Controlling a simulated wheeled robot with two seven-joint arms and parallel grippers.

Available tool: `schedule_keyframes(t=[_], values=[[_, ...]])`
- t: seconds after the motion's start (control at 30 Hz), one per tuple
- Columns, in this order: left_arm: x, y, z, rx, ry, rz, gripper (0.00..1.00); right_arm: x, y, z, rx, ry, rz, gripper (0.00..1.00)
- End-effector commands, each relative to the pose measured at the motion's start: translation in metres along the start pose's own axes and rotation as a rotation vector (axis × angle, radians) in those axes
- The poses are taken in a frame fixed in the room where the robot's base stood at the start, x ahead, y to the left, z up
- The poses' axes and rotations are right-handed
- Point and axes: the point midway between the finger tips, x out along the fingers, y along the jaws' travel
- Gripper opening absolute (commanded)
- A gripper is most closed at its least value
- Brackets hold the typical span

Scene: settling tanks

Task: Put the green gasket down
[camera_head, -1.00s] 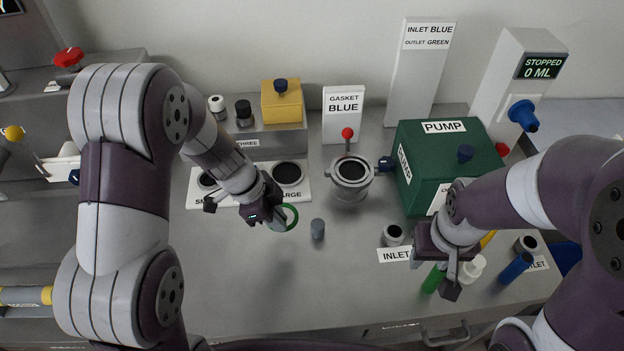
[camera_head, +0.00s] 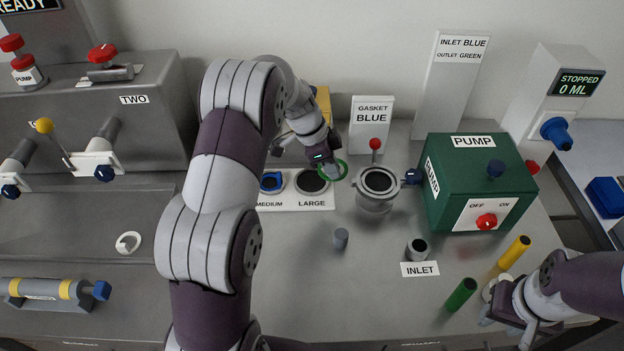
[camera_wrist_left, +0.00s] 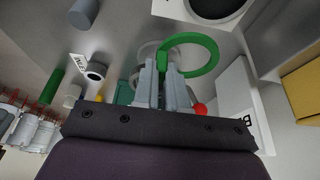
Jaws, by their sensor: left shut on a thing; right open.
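The green gasket (camera_head: 346,168) is a thin ring held by my left gripper (camera_head: 333,171) in the head view. It is between the LARGE place and the round metal housing (camera_head: 374,202), apparently above the bench. In the left wrist view the ring (camera_wrist_left: 213,56) sticks out from the shut fingertips (camera_wrist_left: 163,72). The white gasket board (camera_head: 290,204) shows a blue ring (camera_head: 272,180) at MEDIUM and a dark disc at LARGE (camera_head: 312,182); its left part is hidden behind my arm. My right gripper (camera_head: 508,325) is open at the lower right.
A GASKET BLUE sign (camera_head: 371,125) stands behind the housing, which has a red-knobbed lever (camera_head: 375,145). The green pump box (camera_head: 470,185) is to the right. A grey peg (camera_head: 341,238), the INLET port (camera_head: 417,249) and green (camera_head: 461,294) and yellow (camera_head: 514,252) cylinders stand in front. The front middle bench is clear.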

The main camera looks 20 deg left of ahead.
Motion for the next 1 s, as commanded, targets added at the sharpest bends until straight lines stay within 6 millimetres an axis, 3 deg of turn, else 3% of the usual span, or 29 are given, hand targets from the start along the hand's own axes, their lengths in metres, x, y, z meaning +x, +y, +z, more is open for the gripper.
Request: schedule_keyframes(t=[0.1, 0.23, 0.37, 0.57, 0.97, 1.0], values=[[0.006, -0.015, 0.034, -0.005, 0.0, 0.0, 0.0, -0.003, 0.0, 0.0, 0.0, 0.0, 0.0, 0.43], [0.011, -0.026, 0.056, -0.001, 0.001, 0.0, 0.0, -0.004, 0.0, -0.001, 0.0, 0.0, 0.0, 0.43], [0.018, -0.028, 0.064, 0.001, 0.001, 0.002, 0.0, -0.005, 0.0, -0.001, 0.0, 0.0, 0.0, 0.43], [0.048, -0.028, 0.076, 0.0, 0.0, 0.001, 0.0, -0.007, 0.0, -0.001, 0.0, 0.0, 0.0, 0.43], [0.054, -0.028, 0.078, 0.002, 0.0, 0.0, 0.0, -0.009, 0.0, -0.001, 0.0, 0.0, 0.0, 0.43], [0.054, -0.028, 0.078, 0.003, 0.0, 0.0, 0.18, -0.009, 0.0, -0.001, 0.0, 0.0, 0.0, 0.43]])
